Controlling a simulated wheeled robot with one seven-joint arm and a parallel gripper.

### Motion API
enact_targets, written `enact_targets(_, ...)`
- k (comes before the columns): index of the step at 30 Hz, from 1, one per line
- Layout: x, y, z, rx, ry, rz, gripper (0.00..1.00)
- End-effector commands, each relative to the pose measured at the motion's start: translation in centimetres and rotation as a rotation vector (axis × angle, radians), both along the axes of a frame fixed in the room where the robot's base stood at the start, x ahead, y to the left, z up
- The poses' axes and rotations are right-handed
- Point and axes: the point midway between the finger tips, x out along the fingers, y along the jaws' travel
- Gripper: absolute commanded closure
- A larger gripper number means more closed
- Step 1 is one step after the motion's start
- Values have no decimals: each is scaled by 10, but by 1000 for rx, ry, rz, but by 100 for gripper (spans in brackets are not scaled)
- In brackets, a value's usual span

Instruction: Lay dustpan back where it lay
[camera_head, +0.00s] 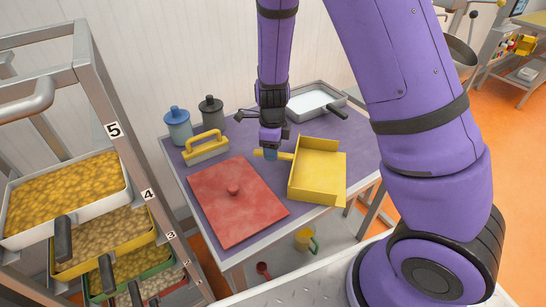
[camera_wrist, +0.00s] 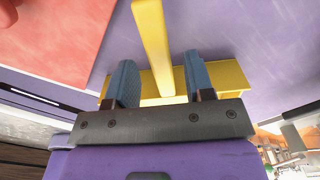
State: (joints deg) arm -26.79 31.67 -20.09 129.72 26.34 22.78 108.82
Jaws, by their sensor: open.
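The yellow dustpan (camera_head: 316,182) lies on the purple tabletop, its open side toward the table's front right and its handle pointing left. My gripper (camera_head: 270,154) is low over the handle with its blue fingers pointing down. In the wrist view the fingers of my gripper (camera_wrist: 160,70) are apart, one on each side of the yellow handle (camera_wrist: 152,35), with gaps visible. Part of the yellow pan (camera_wrist: 229,75) shows behind the fingers there. My fingers hide a stretch of the handle in the head view.
A red lid-like plate (camera_head: 230,205) lies left of the dustpan. A yellow-handled brush (camera_head: 205,149), a blue jar (camera_head: 178,128) and a grey jar (camera_head: 211,110) stand at the back left. A white tray (camera_head: 313,103) is behind. A tray rack (camera_head: 90,100) stands left.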

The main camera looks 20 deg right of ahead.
Motion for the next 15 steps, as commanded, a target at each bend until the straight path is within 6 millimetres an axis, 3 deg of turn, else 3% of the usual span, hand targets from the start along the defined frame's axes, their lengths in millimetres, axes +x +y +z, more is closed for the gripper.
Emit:
enact_targets(6,0,1,44,1,-3,3,52)
enact_targets(15,0,1,73,0,-1,0,52)
